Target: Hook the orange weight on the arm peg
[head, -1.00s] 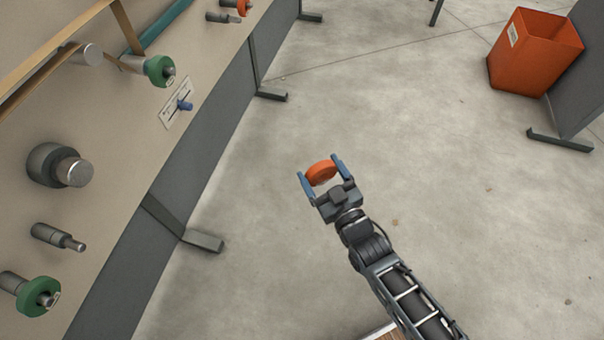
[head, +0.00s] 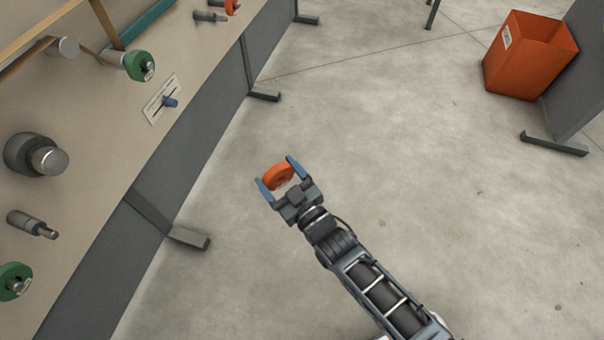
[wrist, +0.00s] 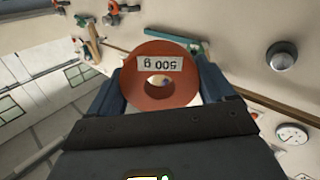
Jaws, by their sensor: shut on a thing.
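My gripper (head: 279,172) is shut on the orange weight (head: 277,177), a ring held between its two blue fingers, above the floor and apart from the panel. In the wrist view the orange weight (wrist: 150,94) has an open centre hole and a white "500 g" label, upside down. Several pegs stick out of the beige panel at left. I cannot tell which one is the arm peg.
The beige panel (head: 90,190) carries green rings (head: 139,65), a large knob (head: 47,157), a blue-knobbed slider (head: 169,101) and a teal bar (head: 148,22). Its feet (head: 188,236) jut onto the floor. An orange bin (head: 530,60) stands far right. The floor between is clear.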

